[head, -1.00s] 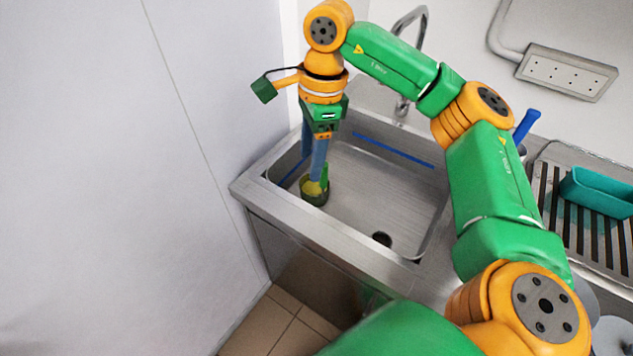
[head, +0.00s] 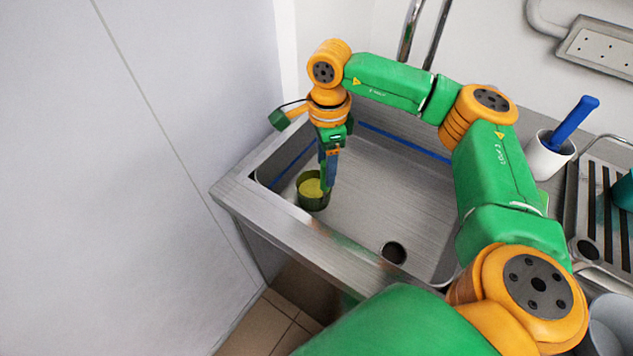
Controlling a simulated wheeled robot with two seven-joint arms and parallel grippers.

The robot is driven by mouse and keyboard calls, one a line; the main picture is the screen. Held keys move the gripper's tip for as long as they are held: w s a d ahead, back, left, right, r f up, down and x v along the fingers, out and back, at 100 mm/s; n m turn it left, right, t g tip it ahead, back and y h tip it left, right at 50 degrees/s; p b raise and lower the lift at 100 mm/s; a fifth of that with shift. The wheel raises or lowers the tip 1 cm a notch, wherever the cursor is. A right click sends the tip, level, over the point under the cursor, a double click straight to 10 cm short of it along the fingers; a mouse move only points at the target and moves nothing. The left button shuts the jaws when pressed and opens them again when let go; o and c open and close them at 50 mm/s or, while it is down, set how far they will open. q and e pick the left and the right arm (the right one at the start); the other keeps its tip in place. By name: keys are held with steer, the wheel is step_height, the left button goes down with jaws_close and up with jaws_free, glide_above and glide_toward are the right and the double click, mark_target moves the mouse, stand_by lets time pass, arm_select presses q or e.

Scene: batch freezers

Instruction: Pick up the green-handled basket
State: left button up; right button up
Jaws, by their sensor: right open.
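A small round dark-green basket (head: 311,203) with a yellowish inside stands in the left part of the steel sink. Its handle cannot be made out clearly now behind my gripper. My right gripper (head: 328,186) points down at the basket's right side, with its blue-grey fingers by the rim. It is open; I cannot tell whether a finger touches the basket or the handle lies between the fingers. My left gripper is not in view.
The steel sink (head: 232,190) has a raised rim around the basket and a drain hole (head: 393,252). A wall panel stands close on the left. A white cup (head: 547,158) with a blue-handled tool and a slatted rack (head: 593,190) are to the right.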

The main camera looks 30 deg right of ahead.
steer(key=shift+s+a+r, duration=0.1)
steer(key=shift+c, duration=1.3)
jaws_close()
